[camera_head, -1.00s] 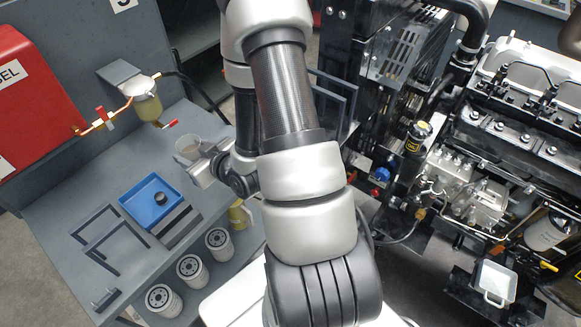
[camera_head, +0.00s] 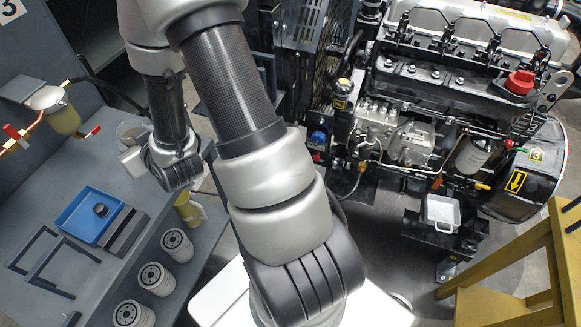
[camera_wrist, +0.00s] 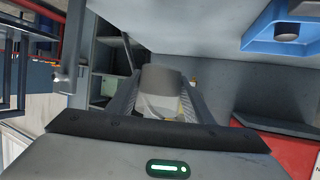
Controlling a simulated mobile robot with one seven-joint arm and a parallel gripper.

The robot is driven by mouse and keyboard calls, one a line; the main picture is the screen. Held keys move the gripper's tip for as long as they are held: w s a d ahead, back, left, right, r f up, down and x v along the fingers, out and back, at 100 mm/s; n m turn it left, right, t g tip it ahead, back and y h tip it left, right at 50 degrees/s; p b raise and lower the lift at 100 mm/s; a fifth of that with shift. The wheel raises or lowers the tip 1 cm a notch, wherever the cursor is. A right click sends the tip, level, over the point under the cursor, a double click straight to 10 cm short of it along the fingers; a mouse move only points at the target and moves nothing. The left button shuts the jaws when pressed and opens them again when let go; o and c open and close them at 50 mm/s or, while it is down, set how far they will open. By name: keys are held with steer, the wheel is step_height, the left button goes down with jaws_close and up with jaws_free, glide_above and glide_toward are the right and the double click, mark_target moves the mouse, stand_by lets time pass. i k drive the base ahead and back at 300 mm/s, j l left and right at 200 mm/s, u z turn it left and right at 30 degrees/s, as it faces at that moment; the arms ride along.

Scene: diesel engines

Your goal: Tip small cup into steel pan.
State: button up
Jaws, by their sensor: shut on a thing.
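The steel pan (camera_head: 441,226), a small light square pan with a handle, stands on a dark support in front of the engine, far to the right of the cup. It looks empty.
The grey bench (camera_head: 40,180) holds a blue tray (camera_head: 72,213) with a dark round part, and several white filters (camera_head: 177,246) stand along its front. A fuel filter bowl (camera_head: 62,117) hangs behind. The engine (camera_head: 430,75) fills the back right; a yellow stand (camera_head: 500,300) is front right.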

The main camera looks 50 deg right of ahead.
mark_target(441, 212)
steer(key=k+z, duration=0.15)
steer(key=z, duration=1.35)
steer(key=l+z, duration=0.1)
steer(key=z, duration=1.25)
steer(key=i+z, duration=0.1)
steer(key=z, duration=0.35)
steer(key=l+z, duration=0.65)
steer(key=i+j, duration=0.05)
steer(key=j, duration=0.05)
